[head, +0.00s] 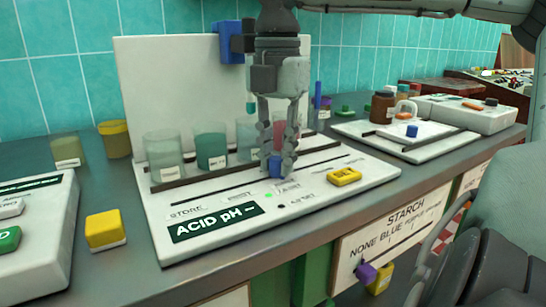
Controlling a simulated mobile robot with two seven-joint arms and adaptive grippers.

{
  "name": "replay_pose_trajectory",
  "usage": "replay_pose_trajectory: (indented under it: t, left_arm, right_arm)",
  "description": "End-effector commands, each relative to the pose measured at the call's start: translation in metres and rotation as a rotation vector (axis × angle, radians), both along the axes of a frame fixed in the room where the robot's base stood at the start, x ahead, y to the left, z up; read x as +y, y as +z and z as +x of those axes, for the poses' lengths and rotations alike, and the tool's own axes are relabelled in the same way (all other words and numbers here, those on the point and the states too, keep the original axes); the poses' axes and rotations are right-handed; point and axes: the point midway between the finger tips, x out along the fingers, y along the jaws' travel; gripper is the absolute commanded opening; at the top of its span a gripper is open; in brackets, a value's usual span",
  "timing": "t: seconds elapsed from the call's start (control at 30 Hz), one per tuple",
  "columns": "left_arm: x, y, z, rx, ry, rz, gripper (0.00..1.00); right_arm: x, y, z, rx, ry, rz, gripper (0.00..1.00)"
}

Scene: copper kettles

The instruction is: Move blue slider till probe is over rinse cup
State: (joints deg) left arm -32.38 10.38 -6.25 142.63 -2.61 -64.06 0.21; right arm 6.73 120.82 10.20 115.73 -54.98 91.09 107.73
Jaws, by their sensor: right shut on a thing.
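My right gripper (277,172) points down at the ACID pH board (160,240) and is shut on the small blue slider (275,165) at the slot in front of the cups. A blue carriage (230,42) sits high on the white back panel. A teal probe tip (250,107) hangs above the third cup (246,135), partly hidden by my gripper. A clear cup (163,155) and a teal-filled cup (210,148) stand to its left. A pinkish cup (280,130) is mostly behind my fingers. Which cup is the rinse cup I cannot tell. My left gripper is not in view.
A yellow block (344,177) lies on the board's right part. Another yellow block (105,230) stands on the counter at left, beside a white box (35,250). Yellow and olive jars stand behind. A second white board (405,140) with bottles is at right.

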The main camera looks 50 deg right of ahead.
Motion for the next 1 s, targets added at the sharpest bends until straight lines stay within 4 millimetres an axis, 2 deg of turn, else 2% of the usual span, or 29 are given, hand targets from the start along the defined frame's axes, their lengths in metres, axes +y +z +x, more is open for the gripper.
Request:
replay_pose_trajectory:
  t: [0.13,0.17,0.33,0.6,0.73,0.87,1.0]
  left_arm:
    - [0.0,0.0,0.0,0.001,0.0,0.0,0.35]
    - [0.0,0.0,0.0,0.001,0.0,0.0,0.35]
    - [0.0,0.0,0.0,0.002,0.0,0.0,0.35]
    - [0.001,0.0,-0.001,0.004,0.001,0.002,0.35]
    - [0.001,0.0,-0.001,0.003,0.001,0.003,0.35]
    - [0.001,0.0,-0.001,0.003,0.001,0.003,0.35]
    - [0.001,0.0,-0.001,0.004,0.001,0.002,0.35]
  right_arm:
    - [0.0,0.001,0.0,-0.002,0.0,0.0,0.0]
    - [0.0,0.001,0.0,-0.002,0.0,0.0,0.23]
    - [0.0,0.001,0.0,-0.002,0.0,0.0,0.43]
    - [0.0,0.001,0.0,-0.001,0.0,0.0,0.43]
    - [0.0,0.009,0.001,-0.002,-0.001,-0.002,0.43]
    - [0.0,0.03,0.001,-0.004,-0.003,-0.003,0.43]
    - [-0.001,0.061,0.001,-0.005,-0.003,-0.004,0.43]
